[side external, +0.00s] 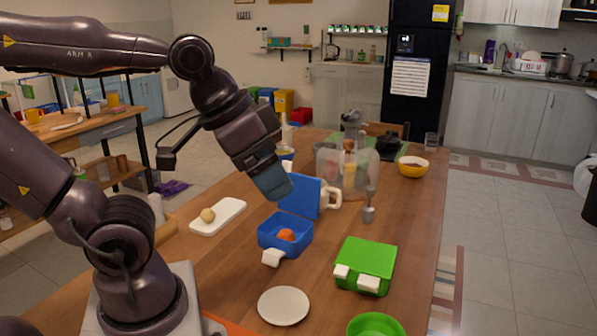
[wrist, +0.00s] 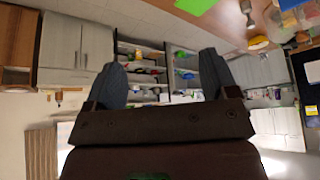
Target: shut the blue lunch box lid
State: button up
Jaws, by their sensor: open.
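The blue lunch box (side external: 264,240) stands on the wooden table with an orange round thing (side external: 286,235) inside and a white latch (side external: 272,258) on its front. Its blue lid (side external: 307,200) is open and stands nearly upright at the back of the box. My gripper (side external: 278,192) is above the box, beside the lid's upper left part and overlapping it in the side view. I cannot tell whether they touch. In the wrist view the two grey fingers of my gripper (wrist: 162,72) are apart with nothing between them. The lunch box is not recognisable there.
A closed green lunch box (side external: 366,256) stands at the right front. A white plate (side external: 283,306), a green bowl (side external: 376,325) and a white board (side external: 231,214) with a yellowish item are nearby. A clear container (side external: 333,170) and a cream mug (side external: 331,197) stand behind the lid.

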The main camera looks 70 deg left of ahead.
jog(key=shift+a+f, duration=0.15)
jog(key=c, duration=0.3)
jog(key=shift+w+a+f+n+g, duration=0.5)
jog(key=shift+w+a+f+g, duration=0.2)
jog(key=shift+w+a+f, duration=0.15)
jog(key=c, duration=0.4)
jog(key=n+g+y, duration=0.3)
jog(key=n+g, duration=0.5)
jog(key=n, duration=1.7)
send_near(287, 161)
jog(key=x, duration=1)
jog(key=shift+a+f, duration=0.1)
jog(key=shift+f, duration=0.2)
